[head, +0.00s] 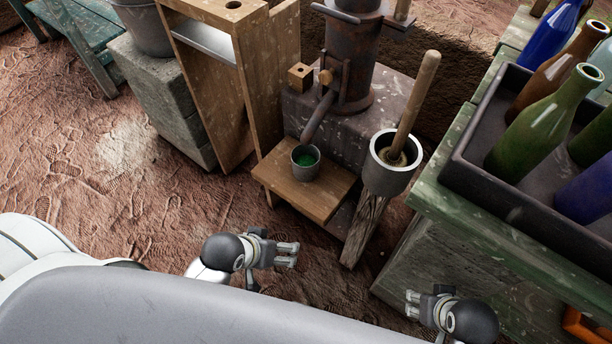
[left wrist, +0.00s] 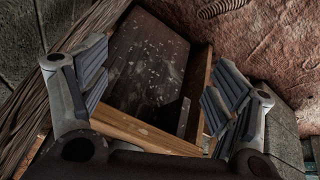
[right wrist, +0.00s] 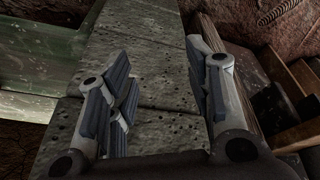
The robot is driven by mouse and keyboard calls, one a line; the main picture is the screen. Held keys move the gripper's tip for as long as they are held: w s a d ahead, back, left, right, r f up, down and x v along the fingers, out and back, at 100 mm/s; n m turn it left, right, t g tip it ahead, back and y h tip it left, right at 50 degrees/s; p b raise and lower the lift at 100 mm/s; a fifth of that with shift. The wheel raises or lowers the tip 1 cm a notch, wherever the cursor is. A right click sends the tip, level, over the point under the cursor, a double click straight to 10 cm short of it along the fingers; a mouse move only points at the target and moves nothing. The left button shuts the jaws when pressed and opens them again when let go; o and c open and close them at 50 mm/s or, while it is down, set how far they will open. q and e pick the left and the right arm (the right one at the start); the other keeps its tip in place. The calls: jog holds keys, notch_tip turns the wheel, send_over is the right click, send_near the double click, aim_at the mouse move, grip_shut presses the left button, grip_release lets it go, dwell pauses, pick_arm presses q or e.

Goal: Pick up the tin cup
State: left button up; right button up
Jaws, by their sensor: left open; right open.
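The tin cup (head: 305,161) is small and grey with something green inside. It stands upright on a wooden board (head: 322,198) under the spout of a rusty metal cylinder. My left gripper (head: 287,255) is open and empty, in front of the board and lower left of the cup, apart from it. In the left wrist view the open fingers (left wrist: 160,100) frame a wooden structure; no cup shows there. My right gripper (head: 411,304) is open and empty at the lower right, beside the green table. In the right wrist view its fingers (right wrist: 163,100) face pitted grey blocks.
A stone mortar with a pestle (head: 389,165) stands on a wooden post just right of the cup. The rusty cylinder (head: 349,60) rises behind it. A green table (head: 436,189) at the right bears a dark tray (head: 463,181) of bottles. Bare earth lies at the left.

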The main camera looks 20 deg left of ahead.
pick_arm(q)
jog(key=w+d+r+n+t+h, duration=0.1)
jog(key=w+d+r+n+t, duration=0.1)
jog(key=d+n, duration=0.1)
jog(key=w+d+r+n+t+h+b, duration=0.1)
jog(key=w+d+r+n+t+h, duration=0.1)
jog(key=n, duration=0.4)
jog(key=w+d+r+n+t+h, duration=0.2)
jog(key=w+d+r+n+t, duration=0.1)
jog(key=d+n, duration=0.1)
jog(key=shift+d+r+n+b, duration=0.3)
jog(key=shift+d+r+n, duration=0.05)
jog(key=shift+n, duration=0.15)
jog(key=n+t+y, duration=0.6)
jog(key=n+y, duration=0.2)
jog(key=n, duration=1.4)
send_near(302, 170)
jog(key=w, duration=0.6)
jog(key=shift+a+f, duration=0.2)
jog(key=shift+a, duration=0.2)
jog(key=w, duration=0.5)
jog(key=shift+w+d, duration=0.1)
pick_arm(e)
jog(key=shift+t, duration=0.8)
jog(key=r, duration=0.3)
jog(key=w+r, duration=0.1)
jog(key=r, duration=0.1)
jog(key=shift+a, duration=0.15)
pick_arm(q)
jog(key=c, duration=1)
